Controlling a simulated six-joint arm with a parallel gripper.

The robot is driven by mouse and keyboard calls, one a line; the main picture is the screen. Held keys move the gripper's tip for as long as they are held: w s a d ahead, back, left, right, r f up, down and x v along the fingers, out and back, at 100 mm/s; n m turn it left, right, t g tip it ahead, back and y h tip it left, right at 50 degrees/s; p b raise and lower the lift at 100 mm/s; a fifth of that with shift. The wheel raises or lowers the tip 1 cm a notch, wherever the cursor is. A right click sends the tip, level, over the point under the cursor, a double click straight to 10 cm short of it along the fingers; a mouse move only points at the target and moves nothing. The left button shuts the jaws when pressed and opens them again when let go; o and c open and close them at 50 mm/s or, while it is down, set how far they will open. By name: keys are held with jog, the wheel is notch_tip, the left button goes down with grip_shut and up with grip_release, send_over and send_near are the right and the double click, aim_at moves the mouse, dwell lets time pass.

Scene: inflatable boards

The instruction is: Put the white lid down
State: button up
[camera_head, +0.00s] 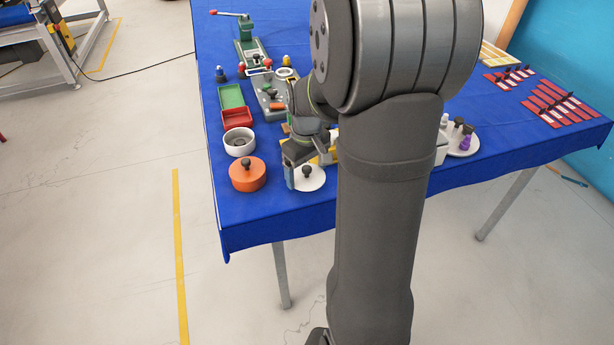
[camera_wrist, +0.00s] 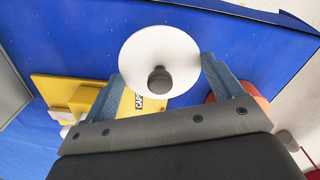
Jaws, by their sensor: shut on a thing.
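The white lid (camera_head: 313,181) is a round disc with a dark knob, near the front edge of the blue table in the head view. In the wrist view the white lid (camera_wrist: 160,45) lies between the two blue fingers. My arm hides part of the table to the right of the lid.
An orange lidded pot (camera_head: 240,180) stands just left of the lid. An open white pot (camera_head: 229,143) stands behind it, with red (camera_head: 237,118) and green (camera_head: 231,97) trays beyond. A yellow box marked CAPS (camera_wrist: 146,104) is close by. The blue table's (camera_head: 270,222) front strip is bare.

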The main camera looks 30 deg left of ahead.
aim_at(307, 176)
jog(key=shift+f, duration=1.35)
jog(key=shift+f, duration=0.2)
jog(key=o, duration=0.8)
jog(key=shift+r, duration=0.1)
notch_tip(307, 176, up, 12)
jog(key=shift+r, duration=0.1)
